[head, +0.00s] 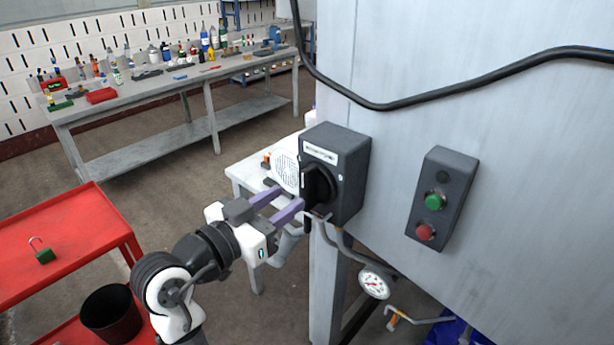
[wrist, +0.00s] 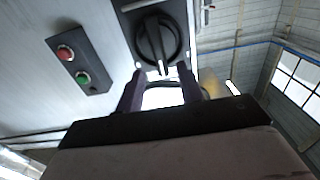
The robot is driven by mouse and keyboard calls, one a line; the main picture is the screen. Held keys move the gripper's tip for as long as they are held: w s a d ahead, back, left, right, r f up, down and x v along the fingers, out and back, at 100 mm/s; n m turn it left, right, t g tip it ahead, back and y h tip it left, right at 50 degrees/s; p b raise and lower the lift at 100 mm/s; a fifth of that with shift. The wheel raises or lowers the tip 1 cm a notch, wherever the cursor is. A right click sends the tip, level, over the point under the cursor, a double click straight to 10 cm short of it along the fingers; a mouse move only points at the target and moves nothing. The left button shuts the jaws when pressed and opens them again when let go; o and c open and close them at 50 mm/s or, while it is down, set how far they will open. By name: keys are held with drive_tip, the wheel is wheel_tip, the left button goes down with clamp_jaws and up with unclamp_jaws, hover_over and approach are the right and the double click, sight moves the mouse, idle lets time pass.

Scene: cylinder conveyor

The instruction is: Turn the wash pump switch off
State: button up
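The wash pump switch is a dark grey box (head: 345,165) with a black rotary knob (head: 318,186) on its face and a white label above the knob. It is mounted on the grey cabinet. The knob (wrist: 157,42) also shows in the wrist view, with its grip bar roughly upright in that picture and a white mark at the end nearest my fingers. My gripper (head: 291,196) has two purple fingers spread apart, with the tips close in front of the knob. In the wrist view my gripper (wrist: 161,76) is open and empty; I cannot tell whether a tip touches the knob.
A button box with a green button (head: 435,201) and a red button (head: 425,232) is right of the switch. A black cable (head: 400,104) hangs above. A gauge (head: 374,283) and pipes are below. A red cart (head: 75,235) stands left, a cluttered workbench (head: 150,92) behind.

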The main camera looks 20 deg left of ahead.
sight(303, 188)
drive_tip(key=p+x, duration=0.1)
drive_tip(key=x, duration=0.6)
drive_tip(key=shift+p, duration=0.4)
drive_tip(key=shift+f, duration=0.1)
clamp_jaws()
